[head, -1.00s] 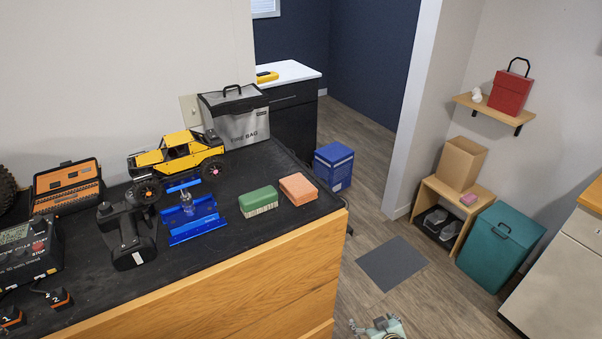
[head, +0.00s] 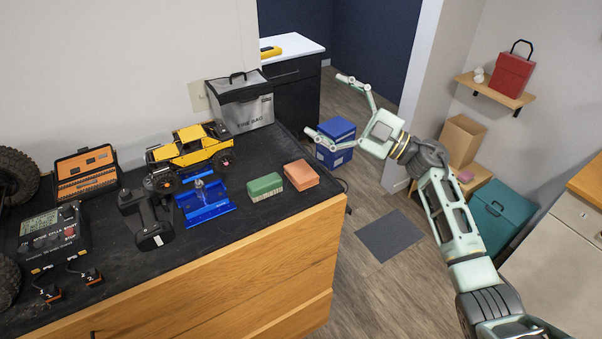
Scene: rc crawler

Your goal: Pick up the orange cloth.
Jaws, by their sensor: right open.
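The orange cloth (head: 301,175) is a folded, block-like bundle lying on the black worktop near its right front corner. It sits just right of a green block-like item with a pale lower edge (head: 265,188). My right gripper (head: 328,108) is raised to the right of the worktop, in front of the blue box in the picture. Its fingers are spread wide, point left and hold nothing. It is apart from the cloth, above and to its right in the picture. My left gripper is not in view.
A blue stand (head: 204,203), a yellow crawler (head: 188,155), a black controller (head: 147,218) and a grey fire bag (head: 240,104) stand on the worktop (head: 225,248). A blue box (head: 335,157) is on the floor beyond its right end. The worktop's front strip is mostly clear.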

